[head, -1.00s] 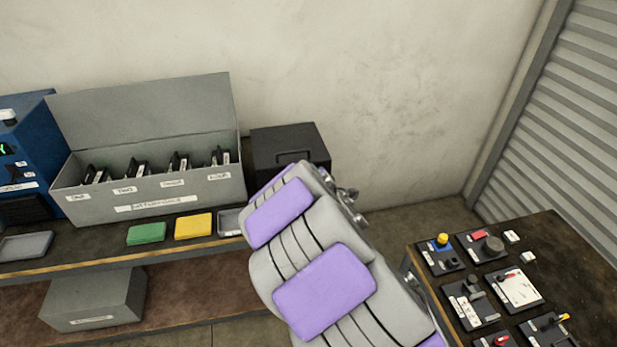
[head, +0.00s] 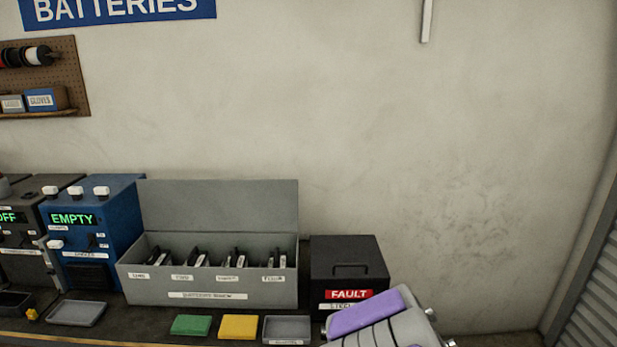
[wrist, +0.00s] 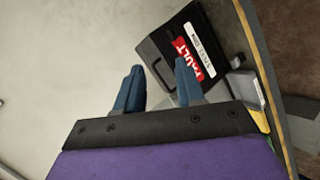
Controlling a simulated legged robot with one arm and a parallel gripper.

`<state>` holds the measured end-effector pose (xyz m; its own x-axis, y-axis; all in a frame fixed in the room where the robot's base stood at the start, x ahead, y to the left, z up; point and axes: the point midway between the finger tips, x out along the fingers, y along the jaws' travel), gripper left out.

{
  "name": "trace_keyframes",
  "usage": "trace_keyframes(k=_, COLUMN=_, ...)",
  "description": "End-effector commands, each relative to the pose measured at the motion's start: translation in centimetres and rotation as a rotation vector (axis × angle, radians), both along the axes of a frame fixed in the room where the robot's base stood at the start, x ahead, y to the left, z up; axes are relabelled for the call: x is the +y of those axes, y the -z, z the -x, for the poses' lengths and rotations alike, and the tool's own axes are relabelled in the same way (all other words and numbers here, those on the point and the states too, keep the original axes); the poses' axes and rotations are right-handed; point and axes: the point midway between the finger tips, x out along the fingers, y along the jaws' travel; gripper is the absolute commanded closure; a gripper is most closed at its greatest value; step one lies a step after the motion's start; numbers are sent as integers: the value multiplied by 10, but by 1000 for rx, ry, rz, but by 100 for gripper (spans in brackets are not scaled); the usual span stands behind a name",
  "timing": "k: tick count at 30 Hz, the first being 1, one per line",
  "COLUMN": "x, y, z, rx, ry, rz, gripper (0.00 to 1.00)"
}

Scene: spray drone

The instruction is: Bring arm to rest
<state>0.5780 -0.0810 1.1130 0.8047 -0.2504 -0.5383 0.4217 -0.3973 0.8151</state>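My arm (head: 380,322), grey with purple pads, shows at the bottom right of the head view, in front of the black fault box. My gripper (wrist: 156,85) shows in the wrist view with two blue fingers standing apart. Nothing is between the fingers, so it is open and empty. The fingers point toward the wall and the black fault box (wrist: 180,48). The gripper itself is not visible in the head view.
The bench holds a grey open battery box (head: 215,290), a blue charger (head: 130,215) reading EMPTY, a green block (head: 191,325), a yellow block (head: 239,327) and grey trays (head: 287,328). The black fault box (head: 345,262) stands beside the battery box.

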Motion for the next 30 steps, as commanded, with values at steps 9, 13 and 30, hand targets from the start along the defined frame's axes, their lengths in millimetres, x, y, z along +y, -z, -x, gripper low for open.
trace_keyframes(k=9, x=-3, y=-7, z=137, rx=273, ry=453, rz=-372, gripper=62)
trace_keyframes(k=13, x=14, y=-8, z=202, rx=406, ry=612, rz=-504, gripper=62)
trace_keyframes(k=30, x=82, y=-32, z=405, rx=858, ry=990, rz=-686, gripper=62)
